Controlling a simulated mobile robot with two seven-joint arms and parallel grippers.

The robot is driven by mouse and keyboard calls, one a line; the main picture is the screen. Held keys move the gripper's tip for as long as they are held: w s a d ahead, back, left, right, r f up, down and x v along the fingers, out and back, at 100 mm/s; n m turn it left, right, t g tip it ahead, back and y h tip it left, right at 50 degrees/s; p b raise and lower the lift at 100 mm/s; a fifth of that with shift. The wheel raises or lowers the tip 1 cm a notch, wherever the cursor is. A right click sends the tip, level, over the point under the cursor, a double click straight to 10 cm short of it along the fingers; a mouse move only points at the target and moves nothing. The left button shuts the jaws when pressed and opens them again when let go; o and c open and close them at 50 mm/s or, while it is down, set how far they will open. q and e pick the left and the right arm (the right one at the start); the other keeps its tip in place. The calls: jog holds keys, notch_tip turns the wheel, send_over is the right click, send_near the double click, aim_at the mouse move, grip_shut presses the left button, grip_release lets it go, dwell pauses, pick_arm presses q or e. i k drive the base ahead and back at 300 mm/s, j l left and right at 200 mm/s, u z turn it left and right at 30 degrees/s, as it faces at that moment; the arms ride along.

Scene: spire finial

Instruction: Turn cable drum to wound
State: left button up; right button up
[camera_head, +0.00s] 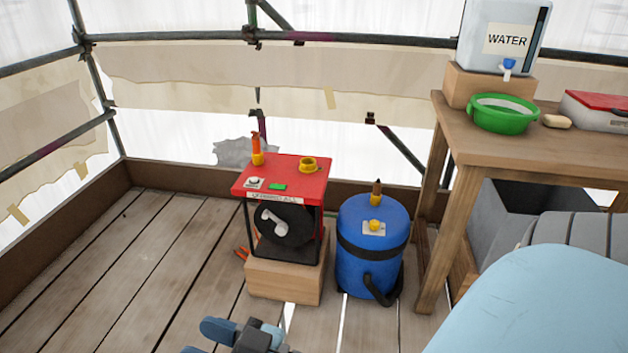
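The cable drum (296,229) is a dark round reel with a pale grey crank handle (272,221) on its front face. It sits in a black frame under a red top panel (283,174), on a wooden block (284,279). Whether cable is wound on it is too small to tell. A blue-grey and dark part of my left gripper or wrist (243,334) shows at the bottom edge, in front of the block and apart from it. Its fingertips cannot be made out. My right gripper is not in view.
A blue drum-shaped vacuum (361,226) with a black hose stands close right of the block. A wooden table (517,145) carries a green basin (501,113) and a water container (503,35). A dark bin (520,222) sits under it. The plank floor at left is clear.

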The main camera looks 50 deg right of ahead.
aim_at(284, 224)
jog(key=z, duration=0.4)
jog(key=i+z, duration=0.15)
jog(key=z, duration=0.25)
jog(key=j+z, duration=0.1)
jog(key=z, duration=0.35)
jog(key=i+j+z, duration=0.1)
jog(key=z, duration=0.3)
jog(key=i+j+z, duration=0.1)
jog(key=j+z, duration=0.2)
jog(key=i+j+z, duration=0.1)
jog(key=j+z, duration=0.75)
jog(key=j, duration=0.3)
jog(key=j+z, duration=0.25)
jog(key=j, duration=0.3)
jog(key=j+z, duration=0.15)
jog(key=j, duration=1.5)
jog(key=k+j, duration=0.1)
jog(key=j, duration=0.5)
jog(key=i+j, duration=0.3)
jog(key=j, duration=0.2)
